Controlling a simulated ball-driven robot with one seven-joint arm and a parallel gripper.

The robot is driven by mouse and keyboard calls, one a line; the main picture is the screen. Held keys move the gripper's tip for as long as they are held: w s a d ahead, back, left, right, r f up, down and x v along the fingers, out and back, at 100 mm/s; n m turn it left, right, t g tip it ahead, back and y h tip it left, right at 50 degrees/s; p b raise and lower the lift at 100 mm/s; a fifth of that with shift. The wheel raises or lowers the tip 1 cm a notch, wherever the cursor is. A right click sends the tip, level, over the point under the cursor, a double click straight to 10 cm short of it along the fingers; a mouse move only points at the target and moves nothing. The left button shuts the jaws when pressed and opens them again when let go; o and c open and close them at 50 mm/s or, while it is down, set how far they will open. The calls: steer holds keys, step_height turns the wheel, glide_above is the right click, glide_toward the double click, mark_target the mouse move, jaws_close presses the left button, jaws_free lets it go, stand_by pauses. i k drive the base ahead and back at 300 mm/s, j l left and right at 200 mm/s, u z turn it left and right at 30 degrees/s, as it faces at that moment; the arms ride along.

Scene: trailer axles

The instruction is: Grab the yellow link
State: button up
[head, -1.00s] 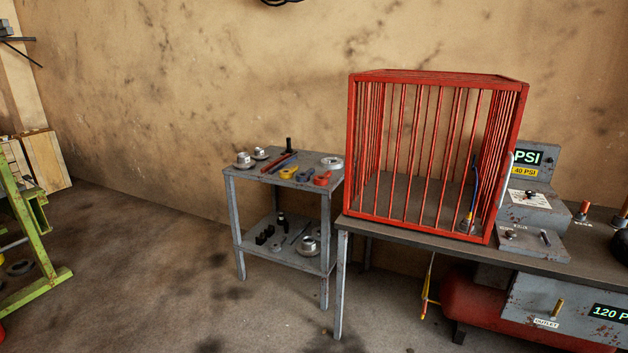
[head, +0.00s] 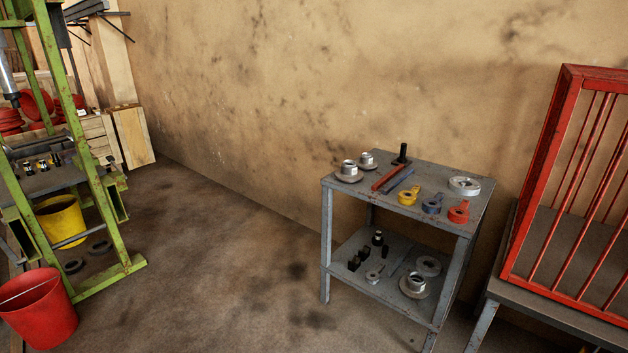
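The yellow link (head: 408,196) lies on the top shelf of the grey metal stand (head: 348,192), near its front edge. It has a ring-like end and a short arm. A blue link (head: 432,205) and a red-orange link (head: 458,212) lie to its right in a row. My gripper is not in view in the head view.
A red bar (head: 386,178), a grey bar and hub-like parts share the top shelf. The red cage (head: 566,180) on a bench stands close to the right. A green press frame and red bucket (head: 38,308) are at left. The floor between is clear.

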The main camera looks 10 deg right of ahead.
mark_target(403, 199)
steer(key=i+j+u, duration=0.1)
steer(key=i+u, duration=0.25)
steer(key=i, duration=0.35)
steer(key=i+u, duration=0.35)
steer(key=i, duration=0.35)
steer(key=i+z, duration=0.4)
steer(key=i+j+z, duration=0.2)
steer(key=i+z, duration=0.2)
steer(key=i+j+z, duration=0.4)
steer(key=k+l, duration=0.1)
